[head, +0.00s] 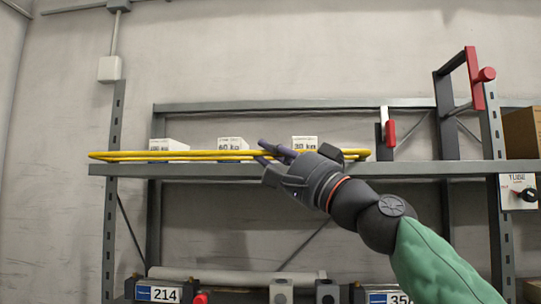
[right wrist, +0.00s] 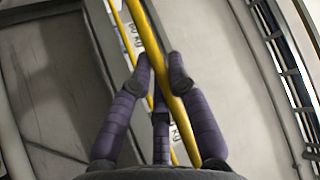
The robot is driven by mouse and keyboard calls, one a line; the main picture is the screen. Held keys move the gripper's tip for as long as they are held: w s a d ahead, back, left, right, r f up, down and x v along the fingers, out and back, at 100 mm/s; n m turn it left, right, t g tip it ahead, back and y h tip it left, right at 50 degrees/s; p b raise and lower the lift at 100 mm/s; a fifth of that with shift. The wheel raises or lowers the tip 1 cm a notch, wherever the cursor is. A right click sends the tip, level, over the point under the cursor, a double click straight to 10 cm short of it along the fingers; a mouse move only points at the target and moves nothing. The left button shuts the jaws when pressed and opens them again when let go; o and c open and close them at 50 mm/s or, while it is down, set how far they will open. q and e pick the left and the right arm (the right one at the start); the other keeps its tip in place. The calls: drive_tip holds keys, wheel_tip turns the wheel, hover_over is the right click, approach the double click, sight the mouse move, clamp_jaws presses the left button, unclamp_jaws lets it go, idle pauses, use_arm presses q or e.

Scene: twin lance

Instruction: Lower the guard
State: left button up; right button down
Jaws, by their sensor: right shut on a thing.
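The guard is a long yellow loop of two bars (head: 200,154) lying nearly level along the front of the upper shelf. Its right end meets a dark block (head: 356,154). My right gripper (head: 268,152) is at the middle of the guard in the head view. In the right wrist view its purple fingers (right wrist: 161,72) are shut on the thicker yellow bar (right wrist: 152,40), which passes between the fingertips. The second bar (right wrist: 122,30) runs beside it. My left gripper is not in view.
White weight-marked boxes (head: 232,143) stand on the grey shelf (head: 130,170) behind the guard. To the right are a small red handle (head: 391,133), a tall red lever (head: 475,78) and a switch box (head: 518,190). Numbered units (head: 160,293) sit below. The space under the shelf is largely open.

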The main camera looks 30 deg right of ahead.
drive_tip(key=shift+w+f, duration=0.1)
drive_tip(key=shift+w, duration=0.05)
drive_tip(key=c, duration=1.1)
unclamp_jaws()
drive_tip(key=shift+w, duration=0.1)
drive_tip(key=shift+c, duration=0.2)
drive_tip(key=shift+s, duration=0.2)
drive_tip(key=shift+s+d+f, duration=0.25)
drive_tip(key=shift+s+d, duration=0.05)
drive_tip(key=shift+s, duration=0.2)
drive_tip(key=v, duration=1)
drive_tip(key=shift+f, duration=0.3)
drive_tip(key=shift+s, duration=0.1)
drive_tip(key=shift+c, duration=0.3)
